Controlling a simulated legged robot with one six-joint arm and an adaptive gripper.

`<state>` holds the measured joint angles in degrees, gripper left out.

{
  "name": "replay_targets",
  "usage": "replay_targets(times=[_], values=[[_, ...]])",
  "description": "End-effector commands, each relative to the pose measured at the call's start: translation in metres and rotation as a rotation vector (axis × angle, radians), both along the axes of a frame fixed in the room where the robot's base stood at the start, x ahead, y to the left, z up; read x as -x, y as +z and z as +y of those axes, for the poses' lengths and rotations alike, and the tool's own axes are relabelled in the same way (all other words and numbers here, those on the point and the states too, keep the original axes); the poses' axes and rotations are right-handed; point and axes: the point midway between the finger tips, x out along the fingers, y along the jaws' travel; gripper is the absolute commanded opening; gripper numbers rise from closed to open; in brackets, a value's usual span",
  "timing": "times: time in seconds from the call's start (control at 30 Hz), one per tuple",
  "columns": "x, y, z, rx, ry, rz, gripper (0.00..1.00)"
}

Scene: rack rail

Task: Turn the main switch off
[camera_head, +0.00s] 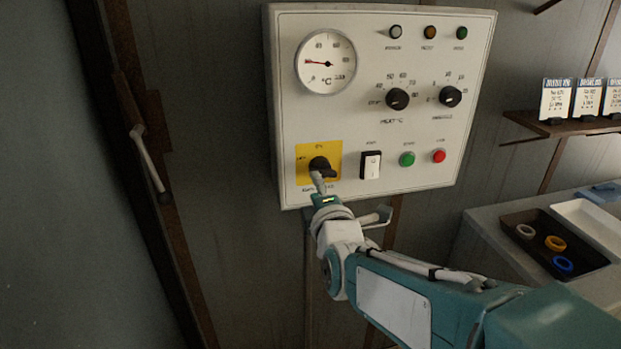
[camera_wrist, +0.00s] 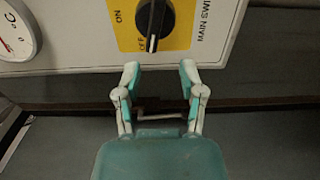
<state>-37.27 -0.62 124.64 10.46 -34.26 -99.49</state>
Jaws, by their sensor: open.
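The main switch is a black rotary knob (camera_wrist: 154,16) on a yellow plate (camera_wrist: 181,38) with ON and OFF labels. In the wrist view its white mark points down toward the gripper, beside the word OFF. In the head view, the knob (camera_head: 320,165) sits at the lower left of the white control panel (camera_head: 400,118). My gripper (camera_wrist: 159,73) is open and empty, its two fingers spread below the knob in the wrist view and clear of it. In the head view my gripper (camera_head: 318,182) overlaps the knob's lower edge; the fingers are hard to separate there.
A white rocker switch (camera_head: 370,165), green button (camera_head: 407,159) and red button (camera_head: 439,156) lie right of the knob. A dial gauge (camera_head: 326,62) and two knobs are above. A bench with a dark tray (camera_head: 520,250) of rings is at right.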

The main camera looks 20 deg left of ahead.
Motion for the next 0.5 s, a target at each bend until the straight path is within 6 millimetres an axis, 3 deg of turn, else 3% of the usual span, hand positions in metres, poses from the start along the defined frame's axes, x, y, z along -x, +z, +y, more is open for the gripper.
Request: replay_targets(times=[0.2,0.5], values=[[0.035,0.0,-0.021,-0.002,0.0,0.001,0.51],[0.053,-0.002,-0.033,0.002,0.0,0.003,0.51]])
